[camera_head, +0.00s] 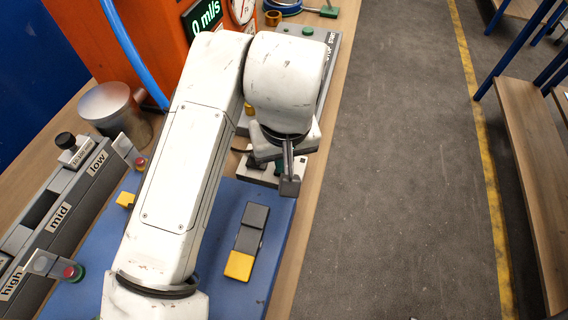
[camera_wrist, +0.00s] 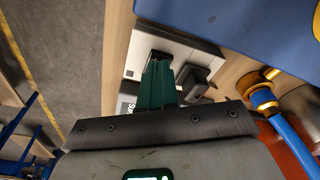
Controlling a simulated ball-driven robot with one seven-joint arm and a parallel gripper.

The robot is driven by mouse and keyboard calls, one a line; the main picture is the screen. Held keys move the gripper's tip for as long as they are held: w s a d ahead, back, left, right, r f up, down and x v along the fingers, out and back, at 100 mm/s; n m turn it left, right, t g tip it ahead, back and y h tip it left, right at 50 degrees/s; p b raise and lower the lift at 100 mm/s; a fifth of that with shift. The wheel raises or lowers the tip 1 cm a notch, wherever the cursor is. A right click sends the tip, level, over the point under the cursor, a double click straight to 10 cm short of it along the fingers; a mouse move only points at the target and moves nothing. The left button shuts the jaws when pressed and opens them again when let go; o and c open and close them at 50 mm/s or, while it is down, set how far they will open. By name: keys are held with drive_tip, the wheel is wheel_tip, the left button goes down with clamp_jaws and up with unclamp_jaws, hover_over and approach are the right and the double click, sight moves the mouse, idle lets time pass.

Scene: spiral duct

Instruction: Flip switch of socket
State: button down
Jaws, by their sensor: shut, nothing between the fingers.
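The socket is a pale box with dark parts, lying on the wooden top in the wrist view (camera_wrist: 195,50). In the head view its pale edge (camera_head: 256,176) shows below my wrist, mostly hidden by my arm. My gripper's green fingers (camera_wrist: 158,72) are together and empty, with their tips over the socket beside a dark opening. I cannot tell whether they touch it. A raised dark block (camera_wrist: 193,83) sits right of the fingers. In the head view my gripper (camera_head: 279,168) is partly hidden. The switch and its position cannot be made out clearly.
A blue plate (camera_head: 222,205) carries a grey and yellow block (camera_head: 246,242). A grey panel labelled high, mid and low (camera_head: 60,205) and a metal cylinder (camera_head: 115,108) stand left. An orange machine (camera_head: 140,40) is behind. The floor right of the bench is open.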

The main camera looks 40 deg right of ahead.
drive_tip(key=shift+r, duration=0.1)
wheel_tip(320, 180, up, 7)
drive_tip(key=p, duration=0.6)
idle(0.7)
